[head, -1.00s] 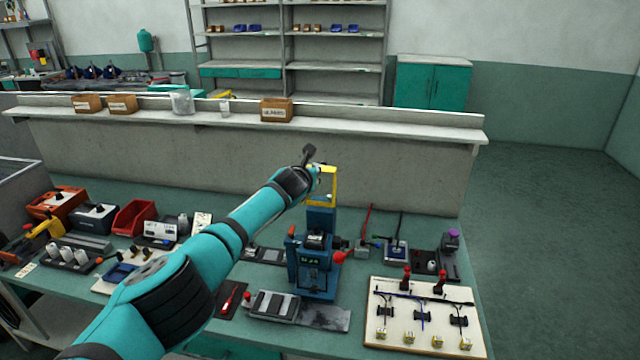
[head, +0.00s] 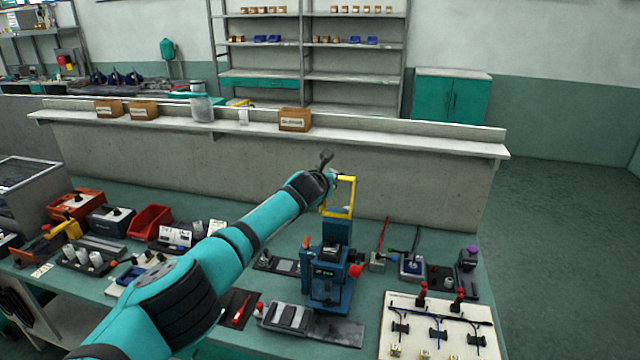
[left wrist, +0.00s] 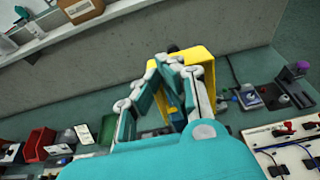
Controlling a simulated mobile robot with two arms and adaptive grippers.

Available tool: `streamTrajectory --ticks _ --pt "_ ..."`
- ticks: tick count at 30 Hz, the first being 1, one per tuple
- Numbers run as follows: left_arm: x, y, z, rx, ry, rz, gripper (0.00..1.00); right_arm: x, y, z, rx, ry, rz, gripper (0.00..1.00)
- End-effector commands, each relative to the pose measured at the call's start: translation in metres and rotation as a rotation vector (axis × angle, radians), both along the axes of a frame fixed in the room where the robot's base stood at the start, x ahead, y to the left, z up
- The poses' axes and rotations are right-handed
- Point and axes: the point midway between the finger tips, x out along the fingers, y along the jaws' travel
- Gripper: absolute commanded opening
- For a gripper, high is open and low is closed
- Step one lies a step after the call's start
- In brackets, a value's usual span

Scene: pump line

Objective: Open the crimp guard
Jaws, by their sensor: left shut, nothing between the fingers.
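The crimp guard is a yellow frame (head: 352,196) standing upright above the blue crimp press (head: 328,274) in the head view. Its upper part also shows in the left wrist view (left wrist: 207,66), behind and to the right of my fingers. My left gripper (head: 342,178) is at the top of the guard, shut and empty. In the left wrist view the fingers (left wrist: 165,60) come together close to the guard's upper left side; I cannot tell whether they touch it. The press has a red knob (head: 356,271) on its right. My right gripper is not in view.
A cable board (head: 440,325) lies right of the press, with small fixtures behind it. A red bin (head: 150,222) and other boxes stand at the left. A grey wall with a ledge (head: 400,137) runs behind the bench, carrying brown boxes (head: 295,119).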

Motion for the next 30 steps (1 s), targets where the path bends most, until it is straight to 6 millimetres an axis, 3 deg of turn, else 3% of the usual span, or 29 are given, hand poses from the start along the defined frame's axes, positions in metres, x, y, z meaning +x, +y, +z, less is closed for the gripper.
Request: streamTrajectory --ticks 8,24,30 --pt "-0.02 0.007 0.006 0.003 -0.001 -0.001 0.0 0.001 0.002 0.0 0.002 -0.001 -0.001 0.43" --pt "-0.089 0.027 0.031 0.001 0.001 0.002 0.0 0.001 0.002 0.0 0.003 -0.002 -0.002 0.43" --pt "-0.104 0.029 0.034 -0.003 0.005 0.002 0.0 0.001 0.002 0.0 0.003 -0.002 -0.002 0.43"
